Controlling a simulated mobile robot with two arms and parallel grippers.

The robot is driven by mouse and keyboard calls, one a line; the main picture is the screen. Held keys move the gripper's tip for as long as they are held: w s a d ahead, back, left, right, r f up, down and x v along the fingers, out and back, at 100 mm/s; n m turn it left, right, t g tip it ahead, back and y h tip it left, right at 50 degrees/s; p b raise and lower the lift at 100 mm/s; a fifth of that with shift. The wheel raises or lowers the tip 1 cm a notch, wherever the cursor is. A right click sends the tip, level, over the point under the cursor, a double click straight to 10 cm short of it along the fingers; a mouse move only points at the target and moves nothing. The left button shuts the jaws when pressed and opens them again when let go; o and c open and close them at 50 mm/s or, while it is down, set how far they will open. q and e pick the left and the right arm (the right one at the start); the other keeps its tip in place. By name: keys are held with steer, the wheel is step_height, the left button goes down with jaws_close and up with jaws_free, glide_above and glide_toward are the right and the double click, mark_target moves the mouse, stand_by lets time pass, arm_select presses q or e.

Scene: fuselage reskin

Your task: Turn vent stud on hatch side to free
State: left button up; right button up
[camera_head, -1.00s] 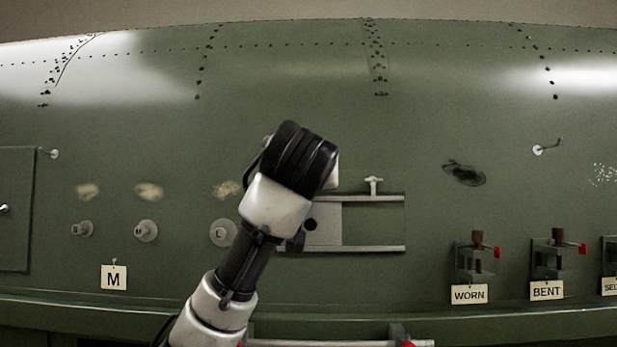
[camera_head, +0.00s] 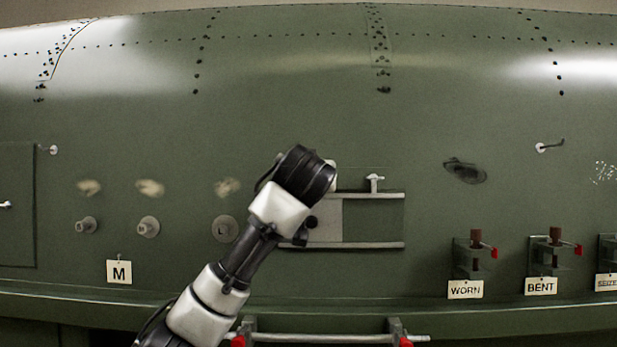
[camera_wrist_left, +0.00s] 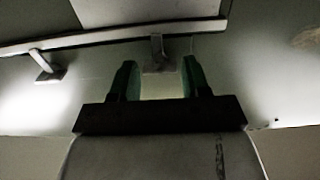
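I cannot tell which stud is the vent stud. A sliding plate (camera_head: 323,221) sits between two rails, with a T-shaped fitting (camera_head: 375,183) above the upper rail. My left gripper (camera_wrist_left: 160,80) is open in the left wrist view; a T-shaped fitting (camera_wrist_left: 157,57) shows beyond the fingers, apparently not gripped. In the head view the left wrist hides the fingers. My right gripper is not in view.
A hatch panel (camera_head: 17,205) is at the far left, with a small hook (camera_head: 53,150) beside it. Brackets with WORN (camera_head: 465,289) and BENT (camera_head: 541,286) tags stand at right. An M tag (camera_head: 119,271) hangs at left. A horizontal bar (camera_head: 335,337) crosses the lower front.

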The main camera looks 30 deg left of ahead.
arm_select(q)
steer(key=c, duration=0.5)
steer(key=shift+c, duration=0.2)
steer(key=n+b, duration=0.6)
steer(key=n, duration=0.9)
steer(key=shift+w+f, duration=0.1)
steer(key=shift+f+n, duration=0.1)
steer(key=shift+n, duration=1.2)
steer(key=shift+f, duration=0.1)
